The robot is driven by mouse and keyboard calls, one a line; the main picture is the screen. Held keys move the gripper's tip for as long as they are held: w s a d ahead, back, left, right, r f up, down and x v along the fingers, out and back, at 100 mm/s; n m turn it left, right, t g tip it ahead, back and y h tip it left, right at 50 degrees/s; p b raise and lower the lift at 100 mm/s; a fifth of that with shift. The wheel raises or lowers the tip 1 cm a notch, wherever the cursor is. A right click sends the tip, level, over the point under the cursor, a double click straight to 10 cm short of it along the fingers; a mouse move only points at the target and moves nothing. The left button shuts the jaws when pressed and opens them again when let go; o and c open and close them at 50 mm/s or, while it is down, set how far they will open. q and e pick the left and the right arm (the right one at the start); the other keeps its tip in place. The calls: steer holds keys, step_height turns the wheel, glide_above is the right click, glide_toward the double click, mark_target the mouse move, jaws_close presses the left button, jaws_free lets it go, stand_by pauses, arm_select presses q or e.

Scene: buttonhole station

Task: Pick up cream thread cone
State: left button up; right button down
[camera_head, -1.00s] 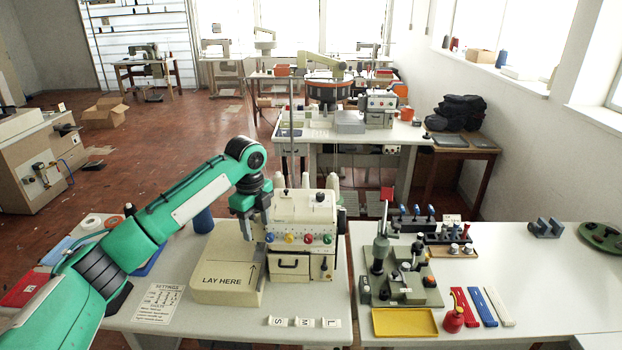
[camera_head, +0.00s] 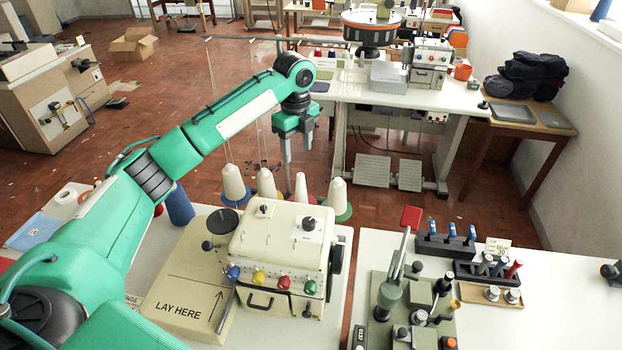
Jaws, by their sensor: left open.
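Several pale thread cones stand in a row behind the cream machine (camera_head: 285,240). All look whitish to cream, so I cannot tell by colour which is the cream one. My left gripper (camera_head: 297,155) is open and empty, fingers pointing down, above and behind the row near the narrower cone. The machine hides the lower parts of some cones. My right gripper is not in view.
A blue cone (camera_head: 180,206) stands at the left by my arm. Thin thread lines and a horizontal rail (camera_head: 300,40) rise above the cones. The LAY HERE block (camera_head: 185,290) is in front. A lever press (camera_head: 395,285) stands on the right table.

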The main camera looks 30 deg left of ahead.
mark_target(301, 187)
arm_select(q)
steer(key=shift+f, duration=0.45)
steer(key=f, duration=0.1)
steer(key=f+p, duration=0.1)
steer(key=f, duration=0.1)
steer(key=shift+s+p, duration=0.3)
step_height(301, 187, down, 4)
steer(key=shift+w+r+p, duration=0.1)
steer(key=shift+w+p, duration=0.05)
steer(key=shift+p, duration=0.25)
steer(key=shift+f, duration=0.25)
steer(key=shift+d+f+p, duration=0.1)
steer(key=shift+f+p, duration=0.05)
steer(key=shift+p, duration=0.15)
steer(key=f, duration=0.1)
steer(key=f+p, duration=0.2)
steer(key=f, duration=0.1)
steer(key=shift+d, duration=0.35)
steer(key=shift+f, duration=0.4)
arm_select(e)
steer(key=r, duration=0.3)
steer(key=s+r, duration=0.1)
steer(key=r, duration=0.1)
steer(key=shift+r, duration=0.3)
arm_select(q)
steer(key=shift+c, duration=0.4)
